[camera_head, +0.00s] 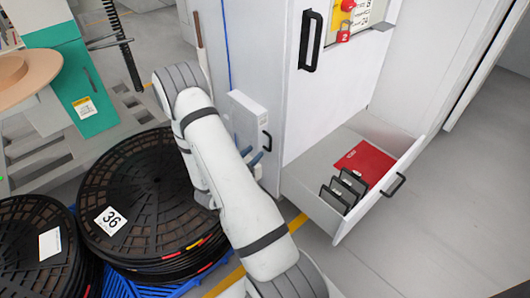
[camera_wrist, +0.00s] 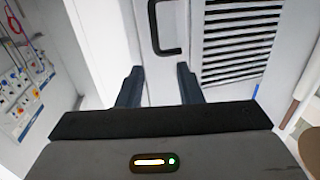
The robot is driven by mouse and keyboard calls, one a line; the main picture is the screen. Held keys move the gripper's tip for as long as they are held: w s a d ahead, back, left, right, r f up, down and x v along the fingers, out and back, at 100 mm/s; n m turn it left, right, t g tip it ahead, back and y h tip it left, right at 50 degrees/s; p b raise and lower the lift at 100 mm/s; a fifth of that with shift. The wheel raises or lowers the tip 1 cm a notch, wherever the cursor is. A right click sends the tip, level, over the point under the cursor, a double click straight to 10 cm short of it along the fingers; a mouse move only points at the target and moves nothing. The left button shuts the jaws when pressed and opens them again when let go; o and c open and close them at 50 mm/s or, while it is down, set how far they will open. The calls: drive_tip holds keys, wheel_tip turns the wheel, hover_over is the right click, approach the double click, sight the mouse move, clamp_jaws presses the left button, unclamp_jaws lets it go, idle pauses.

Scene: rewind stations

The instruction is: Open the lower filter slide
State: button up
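A white panel with a black bar handle (camera_wrist: 153,25) is straight ahead in the wrist view. In the head view, a white box-like front (camera_head: 248,112) stands out from the cabinet's side and bears a small black handle (camera_head: 267,141). I cannot tell for sure whether this is the lower filter slide. My gripper (camera_head: 252,160) is beside and below this front in the head view, partly hidden by my arm. In the wrist view my gripper (camera_wrist: 160,70) has its dark fingers apart with nothing between them. The handle is beyond the fingertips, and no contact shows.
An open drawer (camera_head: 310,200) sticks out at the right, with a red sheet (camera_head: 364,163) and black-handled pieces inside. Black reels (camera_head: 150,190) stand on a blue pallet at the left. Louvres (camera_wrist: 240,40) are right of the handle.

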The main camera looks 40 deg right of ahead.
drive_tip(key=b+x, duration=0.2)
drive_tip(key=x, duration=0.5)
drive_tip(key=shift+s+d, duration=0.15)
drive_tip(key=shift+d, duration=0.35)
drive_tip(key=shift+f, duration=0.1)
drive_tip(key=shift+c, duration=0.5)
clamp_jaws()
